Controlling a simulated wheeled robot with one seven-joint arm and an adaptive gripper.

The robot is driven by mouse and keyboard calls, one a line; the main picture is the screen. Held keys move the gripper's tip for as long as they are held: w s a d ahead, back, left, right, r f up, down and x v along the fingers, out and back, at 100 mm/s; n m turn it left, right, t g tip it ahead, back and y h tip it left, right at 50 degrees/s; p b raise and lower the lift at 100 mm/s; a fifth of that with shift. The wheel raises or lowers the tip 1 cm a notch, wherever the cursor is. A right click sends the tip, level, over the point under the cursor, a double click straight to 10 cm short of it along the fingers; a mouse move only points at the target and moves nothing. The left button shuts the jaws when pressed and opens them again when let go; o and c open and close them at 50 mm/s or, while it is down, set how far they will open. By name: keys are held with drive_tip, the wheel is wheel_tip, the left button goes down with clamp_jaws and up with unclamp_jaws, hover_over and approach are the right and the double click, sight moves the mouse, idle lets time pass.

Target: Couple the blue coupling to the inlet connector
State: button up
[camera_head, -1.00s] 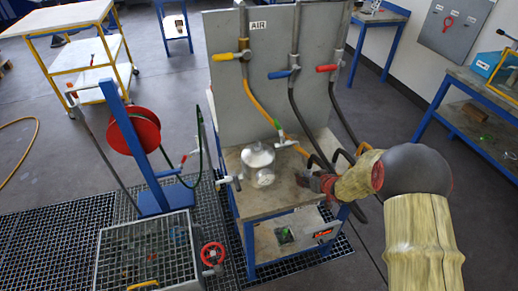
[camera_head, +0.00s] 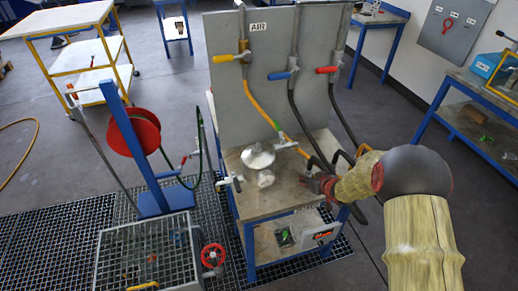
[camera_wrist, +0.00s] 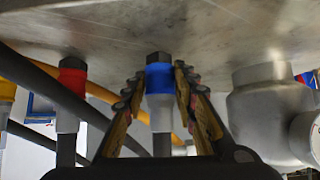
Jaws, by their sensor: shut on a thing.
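My gripper (camera_head: 322,186) is low over the right part of the bench top, right of the vessel. In the wrist view, its two fingers (camera_wrist: 158,74) close on the blue-banded coupling (camera_wrist: 159,80), one on each side. The coupling has a dark hex end and a pale lower body; its hex end points to the metal surface at the top of the picture. The metal vessel (camera_head: 258,158) stands on the bench; its grey body (camera_wrist: 268,105) shows at the right of the wrist view. I cannot tell which fitting is the inlet connector.
A red-banded coupling (camera_wrist: 72,80) and a yellow one (camera_wrist: 7,92) are left of my fingers. Dark and yellow hoses hang from the panel (camera_head: 270,60) behind. A valve (camera_head: 285,141) is beside the vessel, and another fitting (camera_head: 230,183) at the bench's left edge.

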sight(310, 170)
clamp_jaws()
drive_tip(key=shift+w+r, duration=0.1)
drive_tip(key=shift+r, duration=0.05)
drive_tip(key=shift+r, duration=0.2)
drive_tip(key=shift+r+p, duration=2.3)
drive_tip(key=shift+p, duration=0.15)
